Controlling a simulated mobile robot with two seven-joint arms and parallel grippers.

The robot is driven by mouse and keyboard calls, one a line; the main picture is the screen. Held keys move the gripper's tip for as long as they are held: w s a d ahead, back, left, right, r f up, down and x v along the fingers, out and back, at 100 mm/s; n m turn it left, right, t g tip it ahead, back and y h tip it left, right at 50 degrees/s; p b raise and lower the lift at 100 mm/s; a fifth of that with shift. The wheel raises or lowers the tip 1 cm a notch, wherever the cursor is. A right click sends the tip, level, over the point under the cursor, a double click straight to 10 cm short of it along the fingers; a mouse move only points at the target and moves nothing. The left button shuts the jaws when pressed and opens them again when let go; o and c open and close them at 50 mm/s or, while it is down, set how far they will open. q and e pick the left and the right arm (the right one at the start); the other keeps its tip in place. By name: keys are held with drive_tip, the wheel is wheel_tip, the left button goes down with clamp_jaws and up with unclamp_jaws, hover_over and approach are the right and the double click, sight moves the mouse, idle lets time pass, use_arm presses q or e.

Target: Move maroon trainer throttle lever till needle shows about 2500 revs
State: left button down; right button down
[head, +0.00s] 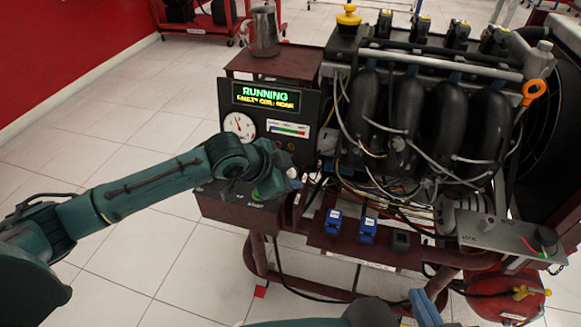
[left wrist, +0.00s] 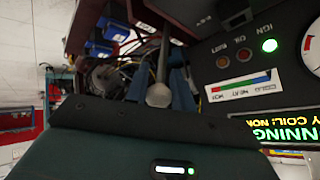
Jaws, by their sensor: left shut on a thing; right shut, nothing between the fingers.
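The maroon trainer's control panel (head: 312,112) faces me, with a white round rev dial (head: 239,126) at its left. The dial's reddish needle is too small to read; the dial is cut off at the right edge of the left wrist view (left wrist: 313,48). My left gripper (head: 293,179) is low in front of the panel. In the left wrist view, the throttle lever with its round grey knob (left wrist: 159,95) stands between the blue fingers of my left gripper (left wrist: 158,90), which is shut on it. My right gripper (head: 426,306) is shut and empty at the bottom edge.
A lit display (head: 265,97) reads RUNNING. The engine (head: 430,110) with wires and hoses fills the trainer's right side. A metal jug (head: 264,30) stands on top at left. Blue connectors (head: 333,221) sit on the front ledge. A red tank (head: 505,293) is at lower right. Tiled floor at left is clear.

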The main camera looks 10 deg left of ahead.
use_arm(q)
drive_tip(key=shift+s+t+p, duration=0.3)
drive_tip(key=shift+s+p, duration=0.15)
drive_tip(key=shift+s+f+p, duration=0.2)
drive_tip(key=shift+f+p, duration=0.05)
drive_tip(key=shift+p, duration=0.05)
drive_tip(key=shift+s+f, duration=0.25)
drive_tip(key=shift+f, duration=0.05)
use_arm(e)
drive_tip(key=shift+s+d+r+m, duration=0.15)
drive_tip(key=shift+r+m, duration=0.05)
drive_tip(key=shift+r, duration=0.2)
drive_tip(key=shift+s+d+r+m, duration=0.1)
drive_tip(key=shift+d+r+m, duration=0.1)
drive_tip(key=shift+r, duration=0.2)
use_arm(q)
drive_tip(key=c, duration=1.5)
unclamp_jaws()
drive_tip(key=o, duration=0.3)
drive_tip(key=shift+r, duration=0.1)
drive_tip(key=shift+w, duration=0.1)
use_arm(e)
drive_tip(key=shift+w+a+r, duration=0.1)
drive_tip(key=shift+r, duration=0.15)
